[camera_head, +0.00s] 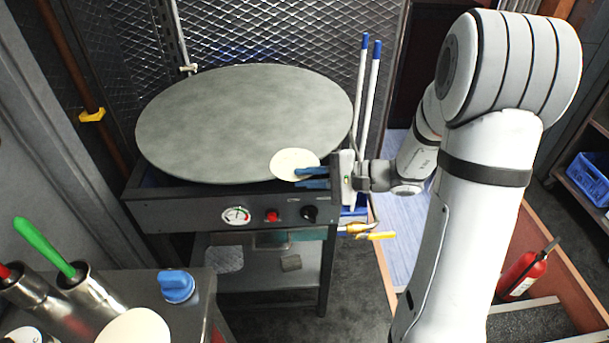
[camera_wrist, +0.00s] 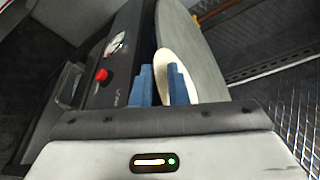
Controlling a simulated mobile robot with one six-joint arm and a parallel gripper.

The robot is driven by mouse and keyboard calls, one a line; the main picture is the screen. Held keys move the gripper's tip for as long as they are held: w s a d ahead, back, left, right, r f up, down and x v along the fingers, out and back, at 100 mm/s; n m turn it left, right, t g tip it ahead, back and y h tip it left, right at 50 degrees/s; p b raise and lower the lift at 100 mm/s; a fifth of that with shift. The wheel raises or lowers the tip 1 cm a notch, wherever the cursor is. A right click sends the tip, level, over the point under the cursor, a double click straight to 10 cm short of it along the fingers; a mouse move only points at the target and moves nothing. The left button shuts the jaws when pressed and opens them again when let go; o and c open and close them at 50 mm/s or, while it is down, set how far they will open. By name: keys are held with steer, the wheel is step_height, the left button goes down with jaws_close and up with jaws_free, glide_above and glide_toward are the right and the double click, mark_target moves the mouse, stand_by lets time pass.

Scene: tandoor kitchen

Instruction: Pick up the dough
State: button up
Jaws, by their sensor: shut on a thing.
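A pale, flat, round dough (camera_head: 293,163) is at the front right edge of a large round grey griddle plate (camera_head: 240,110). My gripper (camera_head: 312,177) has blue fingers and reaches in from the right. It is shut on the dough's near edge. In the wrist view the dough (camera_wrist: 176,66) shows between and beyond the blue fingertips (camera_wrist: 163,85), beside the griddle plate (camera_wrist: 205,60). Whether the dough touches the plate is hard to tell. A second pale round piece (camera_head: 135,328) is cut off at the bottom of the head view.
The griddle stand's front panel has a gauge (camera_head: 236,215), a red button (camera_head: 271,215) and a black knob (camera_head: 309,212). White poles (camera_head: 366,100) stand behind my gripper. A metal counter (camera_head: 190,310) with a blue knob (camera_head: 176,286) is at lower left. The plate is otherwise bare.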

steer(key=o, duration=0.7)
steer(key=shift+d, duration=0.1)
steer(key=v, duration=0.7)
steer(key=shift+s+d, duration=0.2)
steer(key=shift+d, duration=0.1)
